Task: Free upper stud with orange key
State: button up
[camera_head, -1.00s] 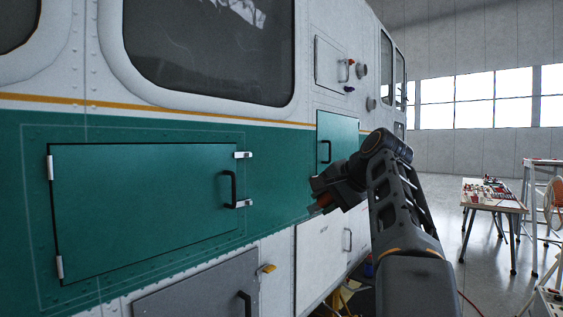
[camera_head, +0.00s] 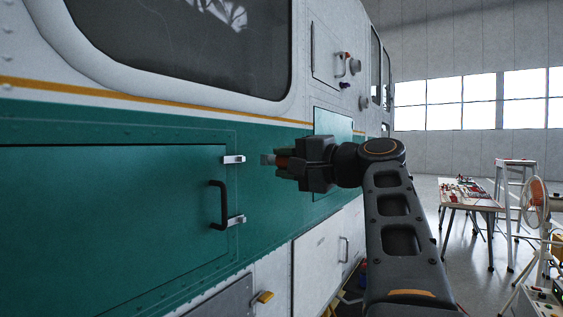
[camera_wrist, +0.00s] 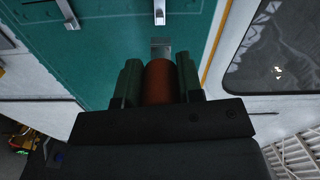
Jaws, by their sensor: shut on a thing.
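The upper stud sits in a white latch (camera_head: 233,159) at the right edge of the large green panel (camera_head: 110,210); the latch also shows at the top of the wrist view (camera_wrist: 159,12). The lower white latch (camera_head: 236,221) is below it, beside the black handle (camera_head: 219,205). My gripper (camera_head: 281,160) is shut on the orange key (camera_wrist: 158,82), whose flat metal tip (camera_wrist: 160,48) points at the upper latch. In both views a small gap shows between tip and latch. The stud's own detail is too small to tell.
A smaller green door (camera_head: 333,130) is behind my wrist. A white door with a handle (camera_head: 344,249) and a yellow latch (camera_head: 262,298) are below. A workbench (camera_head: 470,195), stepladder (camera_head: 516,185) and orange fan (camera_head: 535,202) stand at the right, with open floor between.

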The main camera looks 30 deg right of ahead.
aim_at(268, 159)
jog(key=shift+p+x, duration=0.3)
jog(key=shift+x, duration=1.25)
jog(key=shift+x, duration=1.8)
dwell(2.7)
jog(key=shift+s+a, duration=0.1)
jog(key=shift+a, duration=0.05)
jog(key=shift+r+m+p, duration=0.1)
jog(key=shift+m+p, duration=0.5)
jog(key=shift+p, duration=0.05)
jog(key=shift+m, duration=0.4)
jog(key=shift+p, duration=0.3)
jog(key=shift+m+p, duration=0.5)
jog(key=shift+m, duration=0.5)
